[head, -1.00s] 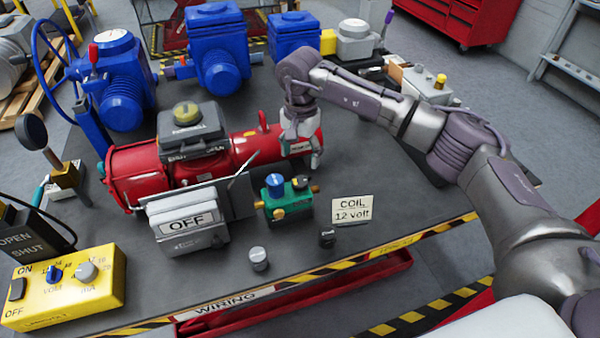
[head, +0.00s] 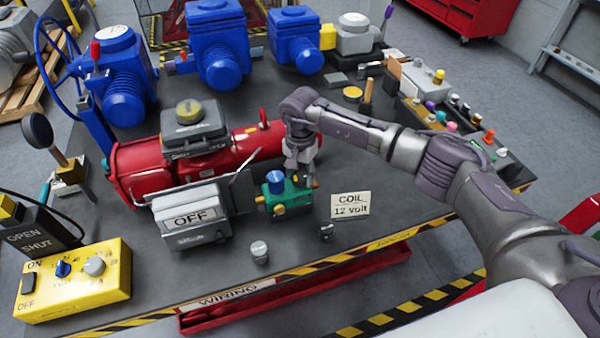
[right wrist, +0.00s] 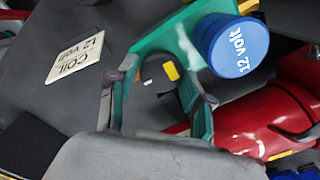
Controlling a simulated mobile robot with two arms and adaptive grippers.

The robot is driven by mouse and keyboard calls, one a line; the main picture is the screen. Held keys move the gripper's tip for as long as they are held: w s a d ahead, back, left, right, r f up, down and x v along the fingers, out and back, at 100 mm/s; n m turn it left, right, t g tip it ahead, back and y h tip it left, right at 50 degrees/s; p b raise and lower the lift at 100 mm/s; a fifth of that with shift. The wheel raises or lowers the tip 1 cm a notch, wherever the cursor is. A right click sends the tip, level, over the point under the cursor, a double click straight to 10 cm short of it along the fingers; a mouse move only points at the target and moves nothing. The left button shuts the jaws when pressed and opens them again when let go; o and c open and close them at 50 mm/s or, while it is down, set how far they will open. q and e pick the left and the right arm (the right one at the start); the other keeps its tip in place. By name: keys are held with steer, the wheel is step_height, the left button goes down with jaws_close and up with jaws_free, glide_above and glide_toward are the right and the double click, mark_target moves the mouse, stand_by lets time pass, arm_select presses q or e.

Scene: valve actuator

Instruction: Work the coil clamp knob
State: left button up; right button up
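The green valve block (head: 290,205) stands on the dark bench with a blue coil (head: 275,182) on its left and gold fittings. In the right wrist view the blue coil (right wrist: 235,45) reads "12 volt". A dark knob (right wrist: 156,88) with a yellow patch beside it sits on the block between my right gripper's fingers. My right gripper (head: 303,180) points down over the right side of the block and hides the knob in the head view. In the right wrist view its fingers (right wrist: 163,95) are spread, with gaps to the knob. My left gripper is out of view.
A "COIL 12 volt" card (head: 350,205) stands right of the block. A grey OFF box (head: 193,218) is at its left, a red cylinder (head: 225,148) behind. Two small knobs (head: 259,252) (head: 327,232) stand in front. A yellow supply box (head: 75,280) is front left.

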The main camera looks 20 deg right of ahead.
steer(key=c, duration=0.6)
steer(key=shift+f+m+b, duration=0.2)
steer(key=shift+m+b, duration=1.7)
steer(key=m+b, duration=0.2)
steer(key=shift+m, duration=0.3)
steer(key=m+b, duration=0.2)
steer(key=m, duration=0.1)
steer(key=shift+r+m, duration=0.1)
steer(key=shift+m, duration=0.3)
steer(key=m+b, duration=0.2)
steer(key=m, duration=0.1)
steer(key=shift+m, duration=0.3)
steer(key=m+b, duration=0.2)
steer(key=m, duration=0.1)
steer(key=shift+s+m, duration=0.1)
steer(key=shift+m, duration=0.2)
steer(key=m+b, duration=0.1)
steer(key=m, duration=0.4)
steer(key=shift+r+m+b, duration=0.2)
steer(key=shift+m+b, duration=0.2)
